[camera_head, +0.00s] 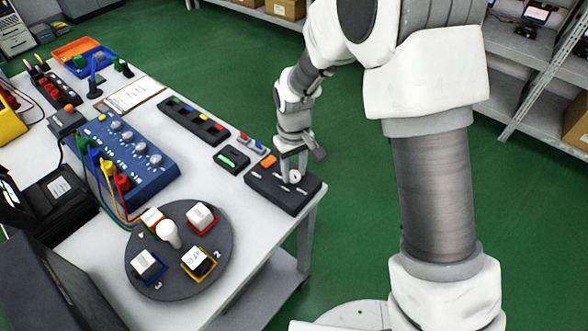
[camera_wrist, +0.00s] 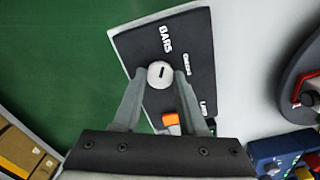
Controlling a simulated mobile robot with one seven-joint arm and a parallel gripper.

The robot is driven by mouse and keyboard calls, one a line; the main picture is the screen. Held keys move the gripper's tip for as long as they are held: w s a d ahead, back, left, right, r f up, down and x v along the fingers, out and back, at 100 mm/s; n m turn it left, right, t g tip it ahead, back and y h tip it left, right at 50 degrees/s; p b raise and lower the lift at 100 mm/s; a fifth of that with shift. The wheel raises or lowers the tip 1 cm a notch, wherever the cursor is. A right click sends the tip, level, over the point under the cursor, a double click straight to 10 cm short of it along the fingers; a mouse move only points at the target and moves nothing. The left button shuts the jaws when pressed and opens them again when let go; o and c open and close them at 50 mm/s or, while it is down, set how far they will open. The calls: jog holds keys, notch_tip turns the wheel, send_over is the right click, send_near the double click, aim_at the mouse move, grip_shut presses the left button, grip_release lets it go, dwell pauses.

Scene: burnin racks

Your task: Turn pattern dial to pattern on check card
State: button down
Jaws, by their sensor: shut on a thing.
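The pattern dial (camera_wrist: 160,72) is a small round white knob with a short dark mark, on top of a dark box (camera_wrist: 130,43). In the wrist view the box carries a large label "BARS" above the knob and two smaller labels to its right, too small to read surely. My gripper (camera_wrist: 160,76) has its fingers on both sides of the knob and is shut on it. In the head view the dial (camera_head: 295,176) shows under my gripper at the table's right corner. I cannot tell surely which thing is the check card; a clipboard with a white sheet (camera_head: 133,94) lies farther back, its print unreadable.
A small black unit with a green bar (camera_head: 231,160), a blue panel with knobs and cables (camera_head: 130,150) and a round dark turntable (camera_head: 178,284) with coloured blocks share the table. Green floor lies to the right.

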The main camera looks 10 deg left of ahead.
aim_at(294, 174)
jog(key=shift+c, duration=2.2)
grip_release()
notch_tip(294, 174, up, 18)
jog(key=p, duration=0.1)
jog(key=shift+f+p, duration=0.25)
jog(key=shift+p, duration=0.1)
jog(key=s+d+r+m+t, duration=0.1)
jog(key=s+d+r+m, duration=0.15)
jog(key=d+r, duration=0.3)
jog(key=s+d+r+m+t, duration=0.1)
jog(key=s+d+r+t, duration=0.1)
jog(key=s+d+r, duration=0.35)
jog(key=s+d+m+t, duration=0.2)
jog(key=s+d+m, duration=0.2)
jog(key=s+d, duration=0.6)
jog(key=shift+s+f+t, duration=0.25)
jog(key=shift+f+t, duration=0.05)
jog(key=shift+f, duration=0.1)
